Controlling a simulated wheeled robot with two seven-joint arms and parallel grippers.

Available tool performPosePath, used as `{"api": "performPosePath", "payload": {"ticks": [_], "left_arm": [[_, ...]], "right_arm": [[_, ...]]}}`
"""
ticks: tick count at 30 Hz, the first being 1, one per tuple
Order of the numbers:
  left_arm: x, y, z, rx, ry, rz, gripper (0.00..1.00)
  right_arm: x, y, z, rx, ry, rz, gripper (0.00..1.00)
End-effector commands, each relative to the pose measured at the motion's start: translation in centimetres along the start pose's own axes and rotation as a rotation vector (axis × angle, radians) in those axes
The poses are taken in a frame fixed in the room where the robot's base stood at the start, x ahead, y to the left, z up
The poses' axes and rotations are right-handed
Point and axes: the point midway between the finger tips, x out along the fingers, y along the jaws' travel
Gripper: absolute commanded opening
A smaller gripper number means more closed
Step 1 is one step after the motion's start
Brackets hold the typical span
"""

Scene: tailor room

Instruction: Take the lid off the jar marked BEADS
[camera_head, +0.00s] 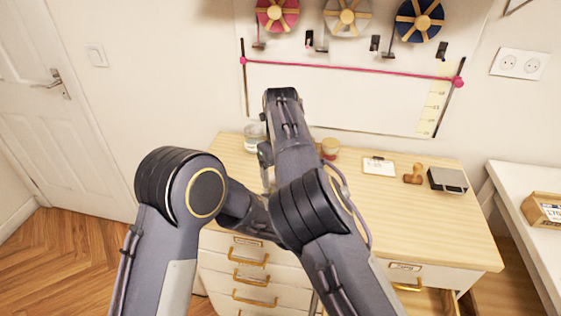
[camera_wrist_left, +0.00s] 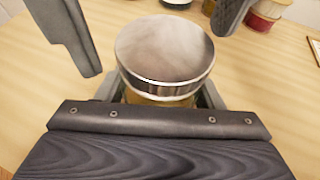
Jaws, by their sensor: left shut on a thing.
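A jar (camera_wrist_left: 160,98) with a round, shiny silver lid (camera_wrist_left: 165,48) shows in the left wrist view, the lid seen from above. A narrow amber band of jar shows below the lid; no label is visible. My left gripper (camera_wrist_left: 158,94) is shut on the jar below the lid, its grey fingers on either side. The dark fingers of my right gripper (camera_wrist_left: 155,53) stand apart, to the left and right of the lid, with gaps between them and it. The lid sits on the jar. In the head view my arms hide this jar and both fingertips.
A pale-lidded jar (camera_head: 255,138) and a small red jar (camera_head: 330,148) stand at the back of the wooden dresser top (camera_head: 400,215). A white card (camera_head: 379,166), a wooden stamp (camera_head: 413,174) and a dark box (camera_head: 447,180) lie right. The front right top is clear.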

Motion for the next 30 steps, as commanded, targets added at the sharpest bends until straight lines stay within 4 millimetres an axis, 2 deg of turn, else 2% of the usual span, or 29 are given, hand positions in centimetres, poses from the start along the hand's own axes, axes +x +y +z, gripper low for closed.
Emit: {"api": "performPosePath", "payload": {"ticks": [3, 11, 14, 22, 26, 30], "left_arm": [[0.0, 0.0, 0.0, 0.0, 0.0, 0.0, 0.0], [0.0, -0.01, 0.01, 0.0, 0.0, 0.0, 0.0], [0.0, -0.01, 0.01, 0.0, 0.0, 0.0, 0.0], [0.0, -0.01, 0.02, 0.0, 0.0, 0.0, 0.0], [0.0, -0.01, 0.02, 0.0, 0.0, 0.0, 0.0], [0.01, -0.01, 0.02, 0.0, -0.001, 0.0, 0.0]], "right_arm": [[0.69, 0.02, -0.01, 0.0, -0.001, 0.0, 0.76], [0.83, 0.01, 0.0, -0.001, -0.001, -0.001, 0.76], [0.83, 0.01, 0.0, -0.001, -0.001, -0.001, 0.66], [0.81, 0.0, 0.0, -0.001, -0.001, -0.001, 0.31], [0.79, -0.02, -0.02, -0.054, -0.001, 0.001, 0.3], [0.79, 0.0, 0.0, -0.241, -0.002, 0.001, 0.3]]}}
